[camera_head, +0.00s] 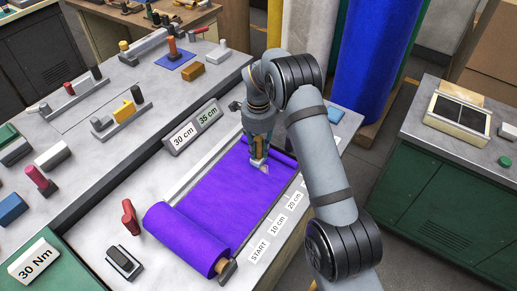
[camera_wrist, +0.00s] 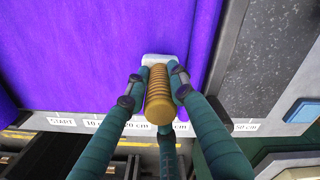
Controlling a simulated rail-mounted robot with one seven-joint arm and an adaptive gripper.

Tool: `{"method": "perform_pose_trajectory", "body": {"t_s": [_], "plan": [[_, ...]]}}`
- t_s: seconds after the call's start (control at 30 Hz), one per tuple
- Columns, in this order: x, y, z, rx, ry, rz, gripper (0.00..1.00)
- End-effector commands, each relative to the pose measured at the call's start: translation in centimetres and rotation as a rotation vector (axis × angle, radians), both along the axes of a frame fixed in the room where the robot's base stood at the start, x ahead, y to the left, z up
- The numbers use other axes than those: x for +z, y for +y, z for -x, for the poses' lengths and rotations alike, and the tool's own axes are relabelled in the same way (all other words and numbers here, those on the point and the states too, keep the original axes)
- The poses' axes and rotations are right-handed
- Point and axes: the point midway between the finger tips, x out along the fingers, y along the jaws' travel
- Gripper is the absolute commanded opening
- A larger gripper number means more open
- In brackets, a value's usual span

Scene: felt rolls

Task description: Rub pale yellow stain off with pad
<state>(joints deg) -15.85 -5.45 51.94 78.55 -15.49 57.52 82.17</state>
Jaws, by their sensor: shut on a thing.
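My gripper (camera_head: 258,158) is shut on the ribbed orange-brown handle (camera_wrist: 158,100) of a pad. The pad's whitish base (camera_wrist: 165,59) is at the purple felt (camera_head: 225,188), near the felt's edge on the scale side; it also shows in the head view (camera_head: 262,168). In the wrist view the fingers (camera_wrist: 153,84) close around the handle from the sides. The base looks to be on the felt, but I cannot tell how firmly it presses. I see no pale yellow stain apart from the pad; any under the pad or gripper is hidden.
The felt unrolls from a thick roll (camera_head: 188,240) at the front left. A length scale (camera_head: 278,224) runs along the bench edge. A red clamp-like tool (camera_head: 130,218) and a sign block (camera_head: 192,130) stand beside the felt. A small blue block (camera_head: 335,115) lies at the far end.

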Motion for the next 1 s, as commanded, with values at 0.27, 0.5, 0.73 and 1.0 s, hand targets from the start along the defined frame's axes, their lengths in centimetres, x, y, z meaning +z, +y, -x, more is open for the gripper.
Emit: {"method": "perform_pose_trajectory", "body": {"t_s": [0.27, 0.5, 0.73, 1.0], "plan": [[-0.2, 0.0, 0.0, 0.000, -0.001, 0.000, 0.00], [-0.6, 0.0, 0.0, 0.000, -0.001, 0.000, 0.00], [-0.9, 0.0, 0.0, 0.000, -0.001, 0.000, 0.00], [-1.2, 0.0, 0.0, 0.000, -0.001, 0.000, 0.00]]}}
